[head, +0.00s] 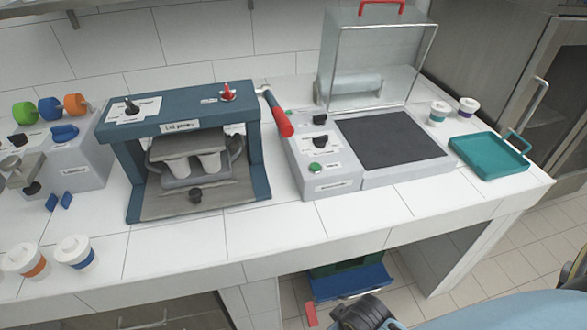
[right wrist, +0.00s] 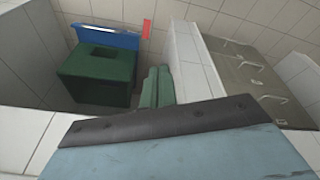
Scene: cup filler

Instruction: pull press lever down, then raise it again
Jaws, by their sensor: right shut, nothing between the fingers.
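The lid press (head: 255,153) is a blue frame on the counter, labelled on its front. Its lever (head: 278,115) has a red grip and sticks out from the upper right side, slanting toward the front. Two white cups (head: 209,163) stand inside the press, under a grey plate. My right gripper (right wrist: 155,86) is shut and empty in the right wrist view, low in front of the counter and apart from the lever. Part of my right arm shows at the bottom right of the head view. My left gripper is not in view.
A sealing machine (head: 325,187) with a raised clear cover stands right of the press. A teal tray (head: 489,157) and two lidded cups are further right. Two lidded cups (head: 75,251) stand front left. A green bin (right wrist: 98,75) is under the counter.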

